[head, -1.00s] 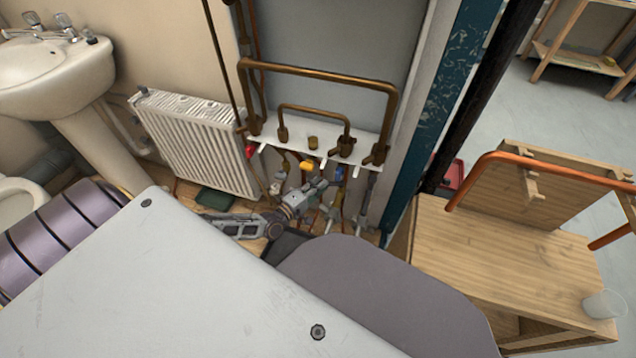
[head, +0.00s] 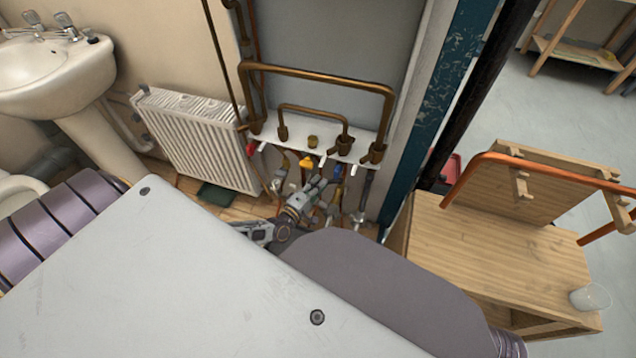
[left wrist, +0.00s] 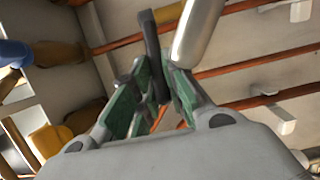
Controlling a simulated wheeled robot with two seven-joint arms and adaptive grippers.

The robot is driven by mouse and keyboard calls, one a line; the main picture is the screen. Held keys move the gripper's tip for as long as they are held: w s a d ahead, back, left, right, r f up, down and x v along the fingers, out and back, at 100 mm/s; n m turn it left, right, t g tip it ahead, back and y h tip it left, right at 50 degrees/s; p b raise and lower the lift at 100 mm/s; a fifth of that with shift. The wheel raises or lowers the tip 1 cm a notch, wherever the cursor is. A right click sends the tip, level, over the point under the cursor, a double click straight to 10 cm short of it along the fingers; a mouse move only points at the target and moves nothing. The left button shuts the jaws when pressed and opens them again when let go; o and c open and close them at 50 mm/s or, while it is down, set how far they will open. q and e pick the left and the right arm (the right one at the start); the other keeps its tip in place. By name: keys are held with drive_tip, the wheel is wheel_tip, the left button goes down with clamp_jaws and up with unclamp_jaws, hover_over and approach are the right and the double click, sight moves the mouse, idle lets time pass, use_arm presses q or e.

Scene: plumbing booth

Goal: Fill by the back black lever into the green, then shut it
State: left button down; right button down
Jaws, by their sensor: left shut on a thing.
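My left gripper (head: 322,184) is low in front of the pipework under the white shelf in the head view. In the left wrist view its green-padded fingers (left wrist: 152,98) are closed around the lower part of a dark, narrow black lever (left wrist: 151,45). A shiny metal cylinder (left wrist: 199,32) stands right beside it. The lever is hidden behind the gripper in the head view. I cannot make out a gauge or a green zone in either view. My right gripper is not in view.
A yellow handle (head: 306,163), a blue part (head: 338,172) and a red handle (head: 250,151) sit close around the gripper under the white shelf (head: 300,140). A radiator (head: 195,140) stands to the left, a wooden bench (head: 480,250) to the right.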

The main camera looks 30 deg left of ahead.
use_arm(q)
drive_tip(key=c, duration=1.4)
unclamp_jaws()
drive_tip(key=shift+c, duration=0.2)
drive_tip(key=shift+s, duration=0.1)
drive_tip(key=s, duration=1.1)
drive_tip(key=shift+s+a, duration=0.35)
drive_tip(key=shift+a, duration=0.1)
